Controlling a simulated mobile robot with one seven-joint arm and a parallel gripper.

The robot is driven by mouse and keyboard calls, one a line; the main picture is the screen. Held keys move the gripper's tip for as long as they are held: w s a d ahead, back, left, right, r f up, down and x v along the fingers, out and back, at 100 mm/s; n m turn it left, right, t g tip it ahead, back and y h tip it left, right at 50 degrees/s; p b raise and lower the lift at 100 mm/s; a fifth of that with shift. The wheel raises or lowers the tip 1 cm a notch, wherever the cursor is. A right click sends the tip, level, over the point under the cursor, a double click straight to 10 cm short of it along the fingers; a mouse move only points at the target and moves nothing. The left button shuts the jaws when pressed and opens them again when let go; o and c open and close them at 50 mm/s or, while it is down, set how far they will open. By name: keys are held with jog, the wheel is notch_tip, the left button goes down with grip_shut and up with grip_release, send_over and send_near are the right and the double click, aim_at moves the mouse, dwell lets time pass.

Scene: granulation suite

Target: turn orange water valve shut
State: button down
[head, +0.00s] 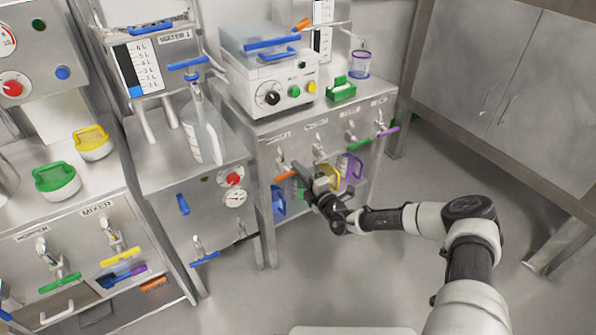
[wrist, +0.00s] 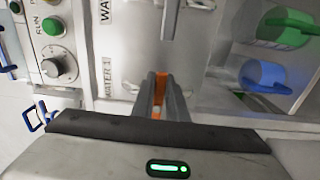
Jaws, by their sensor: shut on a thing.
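The orange water valve handle (head: 286,175) is on the front of the steel cabinet, at the left end of its row of valves, and points out sideways. In the wrist view, orange of the handle (wrist: 157,113) shows between the two grey fingers. My gripper (head: 302,172) is shut on the handle; the wrist view shows its fingers (wrist: 154,92) close together around it. Much of the handle is hidden by the fingers.
Blue (head: 279,200), yellow (head: 331,177) and purple (head: 352,167) scoops hang on the cabinet front near my gripper. A green handle (head: 361,142) and a purple handle (head: 388,132) are farther right. A white machine (head: 268,80) stands on top.

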jog(key=c, duration=1.8)
grip_release()
jog(key=shift+o, duration=0.2)
jog(key=p+v, duration=0.4)
jog(key=v, duration=1.3)
jog(key=shift+s, duration=0.2)
jog(key=shift+d, duration=0.15)
